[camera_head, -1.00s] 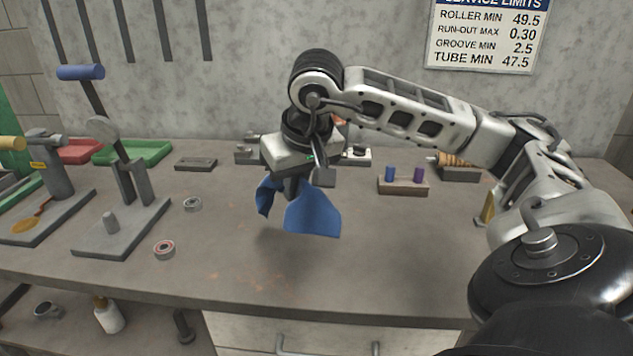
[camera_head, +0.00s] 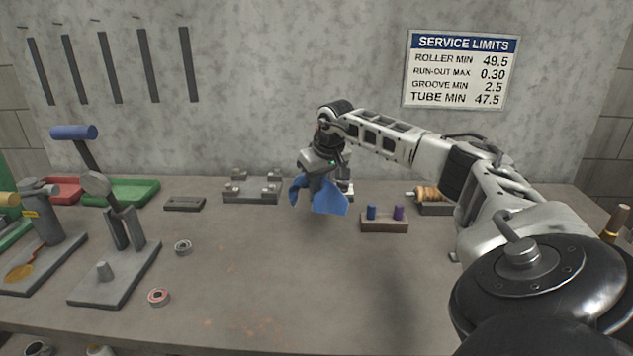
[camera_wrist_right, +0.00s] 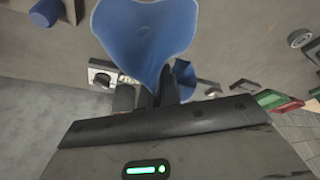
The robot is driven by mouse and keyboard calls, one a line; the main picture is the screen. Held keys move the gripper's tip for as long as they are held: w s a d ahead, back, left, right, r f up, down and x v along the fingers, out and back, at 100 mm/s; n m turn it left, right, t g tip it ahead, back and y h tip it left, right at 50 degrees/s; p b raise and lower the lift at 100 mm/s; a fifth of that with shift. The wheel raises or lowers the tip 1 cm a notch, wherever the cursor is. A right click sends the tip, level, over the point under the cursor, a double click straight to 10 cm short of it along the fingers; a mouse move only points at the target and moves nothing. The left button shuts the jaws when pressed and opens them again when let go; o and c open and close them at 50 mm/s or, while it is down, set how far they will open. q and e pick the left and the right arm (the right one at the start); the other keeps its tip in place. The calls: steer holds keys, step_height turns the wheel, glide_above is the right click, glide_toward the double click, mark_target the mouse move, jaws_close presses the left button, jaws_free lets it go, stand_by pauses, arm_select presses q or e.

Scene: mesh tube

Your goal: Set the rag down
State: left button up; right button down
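The blue rag (camera_head: 330,200) hangs from my right gripper (camera_head: 319,182) above the back middle of the bench, in the head view. Its two flaps spread out on either side of the fingers. In the right wrist view the rag (camera_wrist_right: 145,30) fans out beyond the fingers, and my right gripper (camera_wrist_right: 150,97) is shut on its gathered middle. My left gripper is in neither view.
A block with blue and purple pegs (camera_head: 384,226) stands right of the rag. A grey fixture (camera_head: 251,197) sits left of it. A lever press (camera_head: 115,270) and two bearing rings (camera_head: 183,247) are further left. The front middle of the bench (camera_head: 290,290) is clear.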

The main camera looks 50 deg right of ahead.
mark_target(303, 231)
steer(key=shift+d, duration=0.45)
steer(key=s+d+f+m+h, duration=0.15)
steer(key=d+m, duration=0.25)
steer(key=d, duration=0.4)
steer(key=shift+g, duration=0.3)
steer(key=a+f, duration=0.2)
steer(key=f, duration=0.1)
steer(key=a+f, duration=0.1)
steer(key=f, duration=0.1)
steer(key=shift+w+a+f, duration=0.1)
steer(key=shift+a+f, duration=0.05)
steer(key=shift+a, duration=0.15)
steer(key=w+a+f, duration=0.1)
steer(key=a, duration=0.2)
steer(key=w+a+f, duration=0.1)
steer(key=a, duration=0.2)
steer(key=a+f, duration=0.1)
steer(key=a, duration=0.2)
steer(key=shift+w, duration=0.4)
